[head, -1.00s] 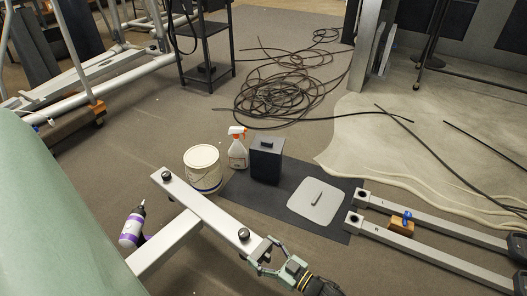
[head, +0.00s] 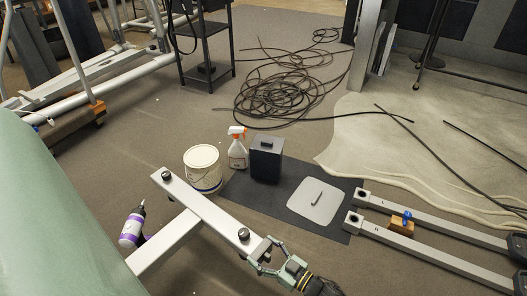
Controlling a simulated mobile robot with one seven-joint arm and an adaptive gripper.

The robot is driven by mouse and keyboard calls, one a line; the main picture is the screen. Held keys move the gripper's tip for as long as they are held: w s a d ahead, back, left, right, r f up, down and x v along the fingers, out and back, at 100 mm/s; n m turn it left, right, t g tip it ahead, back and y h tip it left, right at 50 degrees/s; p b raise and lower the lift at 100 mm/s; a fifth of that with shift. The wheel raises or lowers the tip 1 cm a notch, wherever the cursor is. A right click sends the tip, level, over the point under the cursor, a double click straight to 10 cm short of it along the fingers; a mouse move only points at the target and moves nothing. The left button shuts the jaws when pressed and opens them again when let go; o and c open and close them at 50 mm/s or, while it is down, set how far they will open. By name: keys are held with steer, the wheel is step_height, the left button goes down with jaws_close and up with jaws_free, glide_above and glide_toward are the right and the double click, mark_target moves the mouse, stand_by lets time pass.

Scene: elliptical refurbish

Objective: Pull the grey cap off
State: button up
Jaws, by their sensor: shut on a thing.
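The silver T-shaped metal frame (head: 205,213) stands at the lower middle, with two dark knobs on its top bar. My gripper (head: 260,249) reaches in from the lower right and its fingers are closed around the right end of that bar. The grey cap (head: 263,246) appears to be the small piece at this end, between the fingertips. It is mostly hidden by the fingers, and I cannot tell whether there is a gap between it and the bar.
A white bucket (head: 203,168), a spray bottle (head: 237,149) and a dark box (head: 266,158) stand behind the bar. A grey plate (head: 315,201) lies on a dark mat (head: 243,194). Two metal legs (head: 420,226) lie at right. Cables (head: 275,95) are coiled farther back.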

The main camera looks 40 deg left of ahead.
steer(key=shift+d, duration=0.15)
steer(key=shift+c, duration=0.4)
steer(key=d, duration=0.8)
steer(key=shift+w+p, duration=0.25)
steer(key=shift+p, duration=0.05)
stand_by(0.3)
